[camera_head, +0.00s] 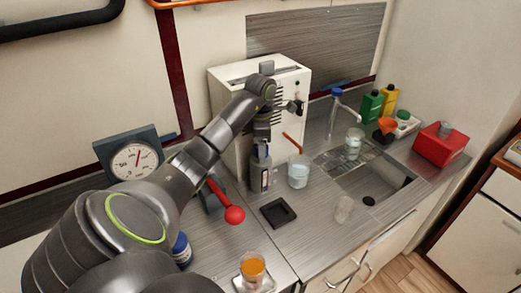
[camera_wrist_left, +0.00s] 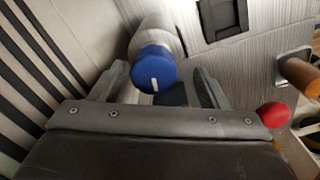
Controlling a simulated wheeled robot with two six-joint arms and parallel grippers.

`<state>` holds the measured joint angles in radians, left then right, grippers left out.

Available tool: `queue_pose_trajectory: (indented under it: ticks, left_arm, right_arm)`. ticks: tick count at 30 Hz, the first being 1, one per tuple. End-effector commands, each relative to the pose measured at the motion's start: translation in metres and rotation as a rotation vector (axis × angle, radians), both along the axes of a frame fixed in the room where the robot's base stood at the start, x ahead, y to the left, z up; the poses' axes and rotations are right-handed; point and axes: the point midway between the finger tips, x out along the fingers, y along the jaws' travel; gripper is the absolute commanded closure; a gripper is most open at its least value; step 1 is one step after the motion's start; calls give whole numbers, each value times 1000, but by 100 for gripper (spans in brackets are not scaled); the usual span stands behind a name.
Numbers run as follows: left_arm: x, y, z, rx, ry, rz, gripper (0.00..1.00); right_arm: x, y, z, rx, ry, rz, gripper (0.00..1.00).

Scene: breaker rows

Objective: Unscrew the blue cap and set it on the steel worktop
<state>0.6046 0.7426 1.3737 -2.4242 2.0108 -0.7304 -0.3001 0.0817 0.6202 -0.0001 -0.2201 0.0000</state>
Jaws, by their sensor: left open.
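The blue cap (camera_wrist_left: 154,68), with a white mark on its face, tops a pale grey cylindrical bottle (camera_wrist_left: 156,32) in the left wrist view. My left gripper (camera_wrist_left: 160,84) is open, with one finger on each side of the cap and visible gaps. In the head view the left gripper (camera_head: 262,142) points down over the bottle (camera_head: 261,176), which stands upright on the steel worktop (camera_head: 322,210) in front of the white machine. The cap is mostly hidden by the gripper there. My right gripper is not in view.
A black square tray (camera_head: 278,213) lies just right of the bottle. A red ball-ended lever (camera_head: 234,214) and an amber-filled glass (camera_head: 252,267) are nearer. A clear beaker (camera_head: 298,171) stands to the right, before the sink (camera_head: 375,186). Bare worktop lies around the tray.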

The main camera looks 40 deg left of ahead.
Motion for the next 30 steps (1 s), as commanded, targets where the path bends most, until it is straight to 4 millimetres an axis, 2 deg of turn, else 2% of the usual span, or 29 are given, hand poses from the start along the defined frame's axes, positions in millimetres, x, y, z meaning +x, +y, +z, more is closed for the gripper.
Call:
queue_pose_trajectory:
  ticks: [18, 22, 30]
  left_arm:
    - [0, 1, 0, 5, 2, -680, 32]
    - [0, 0, 0, 4, 3, -745, 32]
    - [0, 0, 0, 4, 3, -753, 32]
  right_arm:
    - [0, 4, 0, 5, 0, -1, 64]
    - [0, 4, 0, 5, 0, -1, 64]
    - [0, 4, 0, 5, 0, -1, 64]
